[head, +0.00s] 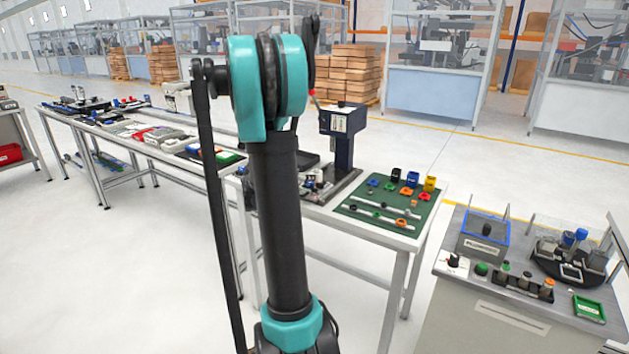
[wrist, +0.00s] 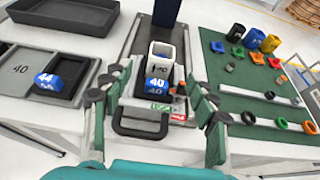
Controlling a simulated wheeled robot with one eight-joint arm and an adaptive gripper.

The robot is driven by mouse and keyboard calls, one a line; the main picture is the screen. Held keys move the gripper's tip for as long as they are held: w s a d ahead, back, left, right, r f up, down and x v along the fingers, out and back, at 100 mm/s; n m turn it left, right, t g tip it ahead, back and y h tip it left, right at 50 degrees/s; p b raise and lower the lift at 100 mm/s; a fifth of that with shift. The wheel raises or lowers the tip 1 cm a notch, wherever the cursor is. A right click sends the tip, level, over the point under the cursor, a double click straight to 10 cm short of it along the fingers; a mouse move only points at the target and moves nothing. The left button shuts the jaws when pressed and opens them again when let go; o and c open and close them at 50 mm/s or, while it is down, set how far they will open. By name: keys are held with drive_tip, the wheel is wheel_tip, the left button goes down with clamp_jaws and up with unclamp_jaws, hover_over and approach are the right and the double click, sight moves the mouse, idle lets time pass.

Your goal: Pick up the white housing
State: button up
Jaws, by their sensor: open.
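The white housing (wrist: 161,48) is a small open-topped white box in the wrist view, at the middle of a press base. A blue block marked 40 (wrist: 157,86) sits directly in front of it; I cannot tell whether they touch. My gripper (wrist: 160,78) is open, with one green-padded finger to the left of these parts and one to the right. Nothing is held between the fingers. In the head view my arm covers the gripper, and the housing is too small there to make out clearly on the press base (head: 342,188).
A black handle (wrist: 140,124) lies in front of the blue block. A grey tray (wrist: 72,62) at left holds a blue block marked 44 (wrist: 47,81). A green mat (wrist: 228,88) at right carries rods, rings and coloured parts. The press column (head: 342,150) stands behind.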

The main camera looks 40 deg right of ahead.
drive_tip(key=x, duration=0.9)
drive_tip(key=shift+s+f, duration=0.1)
drive_tip(key=shift+c, duration=0.4)
drive_tip(key=c, duration=1.1)
drive_tip(key=shift+c, duration=0.2)
wheel_tip(320, 180, up, 20)
drive_tip(key=shift+r, duration=0.1)
